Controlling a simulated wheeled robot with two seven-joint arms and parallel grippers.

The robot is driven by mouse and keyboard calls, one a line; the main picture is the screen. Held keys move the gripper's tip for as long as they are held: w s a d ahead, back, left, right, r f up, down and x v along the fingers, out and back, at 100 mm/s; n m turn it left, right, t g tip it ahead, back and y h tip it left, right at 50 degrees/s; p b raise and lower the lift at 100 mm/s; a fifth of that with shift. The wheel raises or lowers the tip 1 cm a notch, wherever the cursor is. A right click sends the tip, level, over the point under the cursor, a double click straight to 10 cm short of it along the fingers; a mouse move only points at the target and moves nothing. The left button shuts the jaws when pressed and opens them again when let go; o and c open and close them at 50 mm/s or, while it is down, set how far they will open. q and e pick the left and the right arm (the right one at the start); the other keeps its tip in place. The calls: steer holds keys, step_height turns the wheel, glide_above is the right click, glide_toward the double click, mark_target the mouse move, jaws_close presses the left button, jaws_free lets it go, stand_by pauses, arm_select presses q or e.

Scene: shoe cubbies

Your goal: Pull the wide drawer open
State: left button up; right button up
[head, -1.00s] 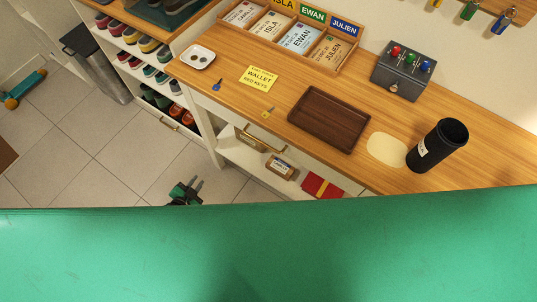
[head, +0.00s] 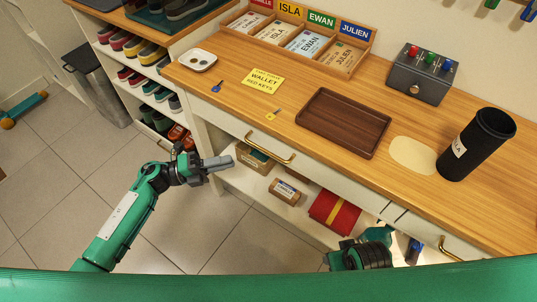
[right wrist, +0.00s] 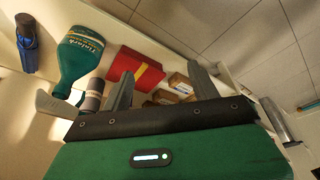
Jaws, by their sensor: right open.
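The wide drawer (head: 325,172) is a long white front under the wooden counter, with a brass bar handle (head: 270,148) near its left part. It looks shut. My left gripper (head: 222,163) is to the left of the handle, apart from it, pointing right. It is seen side-on, so its finger gap does not show. My right gripper is low in front of the counter's right part; its fingertips are hidden in the head view. In the right wrist view, my right gripper (right wrist: 160,78) has its two fingers apart with nothing held, facing the shelf items.
A second brass handle (head: 450,248) is on a drawer to the right. Below the wide drawer, a shelf holds cardboard boxes (head: 285,191) and a red box (head: 334,211). A green bottle (right wrist: 78,58) stands near my right gripper. A tray (head: 343,122) and black cup (head: 478,145) are on the counter.

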mark_target(268, 152)
arm_select(q)
steer(key=d, duration=0.4)
steer(key=w+d+r, duration=0.1)
steer(key=d, duration=0.3)
steer(key=w+d+p, duration=0.1)
steer(key=d, duration=0.3)
steer(key=shift+d+r, duration=0.1)
steer(key=shift+r, duration=0.25)
arm_select(e)
step_height(268, 152, down, 3)
steer(key=shift+r, duration=0.1)
arm_select(q)
jaws_close()
